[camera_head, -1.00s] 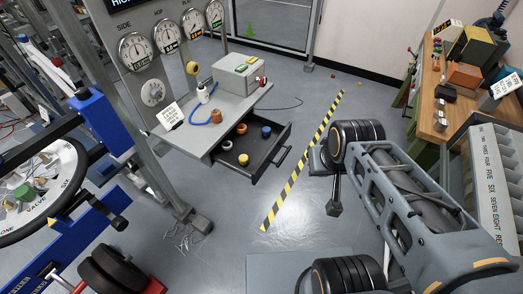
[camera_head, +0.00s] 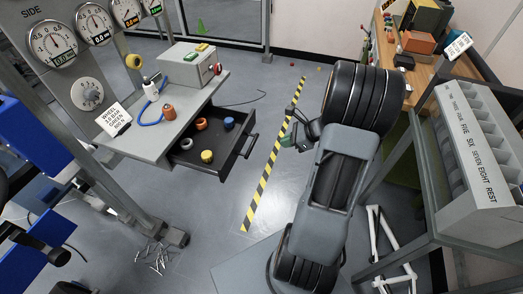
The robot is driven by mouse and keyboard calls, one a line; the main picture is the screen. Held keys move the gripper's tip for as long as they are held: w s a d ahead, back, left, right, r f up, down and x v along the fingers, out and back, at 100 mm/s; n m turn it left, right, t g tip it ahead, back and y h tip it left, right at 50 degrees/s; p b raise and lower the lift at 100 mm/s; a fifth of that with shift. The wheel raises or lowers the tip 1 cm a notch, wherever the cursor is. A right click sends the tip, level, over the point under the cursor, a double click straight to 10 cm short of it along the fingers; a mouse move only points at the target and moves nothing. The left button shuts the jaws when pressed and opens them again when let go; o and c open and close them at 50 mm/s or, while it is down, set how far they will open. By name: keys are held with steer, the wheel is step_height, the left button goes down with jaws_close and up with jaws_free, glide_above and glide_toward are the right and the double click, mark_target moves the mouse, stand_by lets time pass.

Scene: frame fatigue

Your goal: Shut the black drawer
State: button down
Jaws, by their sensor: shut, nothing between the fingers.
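The black drawer (camera_head: 226,143) stands pulled open under the grey bench top (camera_head: 152,140), left of centre. Its handle (camera_head: 251,146) is on the right-hand front. In it lie a yellow roll (camera_head: 207,157), an orange roll (camera_head: 201,124), a blue-topped piece (camera_head: 228,123) and a grey ring (camera_head: 187,143). My gripper (camera_head: 287,140) is to the right of the handle, apart from it in the picture. Its fingers are small and partly hidden by my wrist; it is shut and empty.
A grey box (camera_head: 188,66), a bottle (camera_head: 149,86) and an orange piece (camera_head: 169,112) stand on the bench top. Yellow-black tape (camera_head: 268,165) runs along the floor right of the drawer. A shelf with a labelled rack (camera_head: 478,160) stands at the right.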

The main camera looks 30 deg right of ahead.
steer(key=w+a+f+m, duration=0.2)
steer(key=w+a+f, duration=0.3)
steer(key=w+f, duration=0.2)
steer(key=shift+w+a+f+t, duration=0.15)
steer(key=shift+w+a+t, duration=0.2)
steer(key=shift+w, duration=0.4)
steer(key=shift+d, duration=0.1)
steer(key=shift+w, duration=0.1)
